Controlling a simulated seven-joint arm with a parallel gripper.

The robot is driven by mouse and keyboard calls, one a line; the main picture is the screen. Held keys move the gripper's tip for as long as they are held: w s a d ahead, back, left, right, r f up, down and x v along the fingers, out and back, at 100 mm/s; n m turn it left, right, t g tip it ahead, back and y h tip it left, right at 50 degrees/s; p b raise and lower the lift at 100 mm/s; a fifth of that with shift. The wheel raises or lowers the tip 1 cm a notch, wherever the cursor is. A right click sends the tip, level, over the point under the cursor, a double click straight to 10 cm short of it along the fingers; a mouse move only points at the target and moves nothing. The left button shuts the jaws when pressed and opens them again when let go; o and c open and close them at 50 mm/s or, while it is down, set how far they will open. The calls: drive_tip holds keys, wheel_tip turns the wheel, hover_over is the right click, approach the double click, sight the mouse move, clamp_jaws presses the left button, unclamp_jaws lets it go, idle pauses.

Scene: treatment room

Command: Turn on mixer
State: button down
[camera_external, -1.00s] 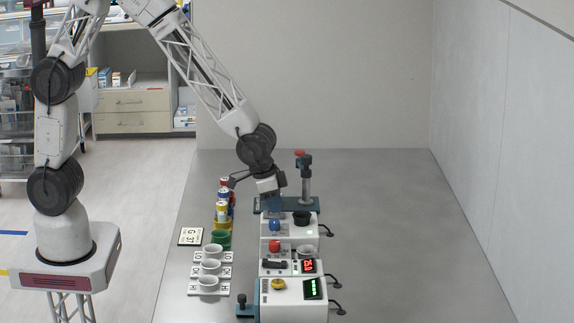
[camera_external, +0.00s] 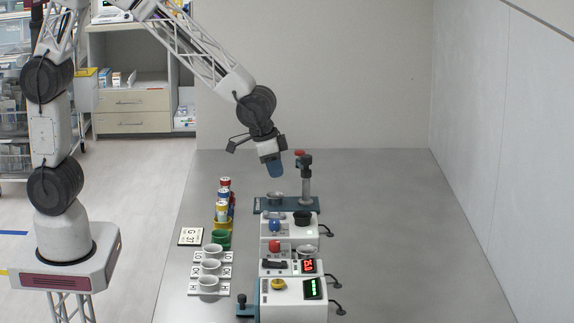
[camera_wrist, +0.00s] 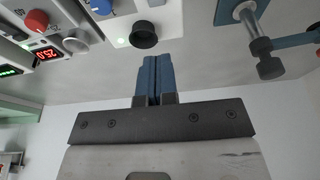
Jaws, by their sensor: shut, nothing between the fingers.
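The white device with a blue knob (camera_external: 274,225) and a black cup (camera_external: 302,217) looks like the mixer; it stands in the row of machines on the table.
A press stand with a red top (camera_external: 300,153) rises right of my gripper. Nearer machines carry a red knob (camera_external: 275,246) and a yellow knob (camera_external: 278,284). Coloured vials (camera_external: 223,196) and white cups (camera_external: 210,267) stand to the left. The table's right side is clear.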

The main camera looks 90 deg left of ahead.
drive_tip(key=shift+w+v, duration=0.15)
drive_tip(key=shift+v, duration=0.75)
drive_tip(key=shift+w+v, duration=0.15)
drive_tip(key=shift+v, duration=0.8)
drive_tip(key=shift+r, duration=0.15)
drive_tip(key=s+a+r, duration=0.2)
drive_tip(key=s+r, duration=0.1)
drive_tip(key=s, duration=0.9)
drive_tip(key=s+a+r, duration=0.3)
drive_tip(key=s, duration=0.9)
drive_tip(key=s+a+r, duration=0.3)
drive_tip(key=s, duration=0.9)
drive_tip(key=shift+s+r, duration=0.25)
drive_tip(key=shift+s, duration=0.05)
drive_tip(key=c, duration=1.8)
unclamp_jaws()
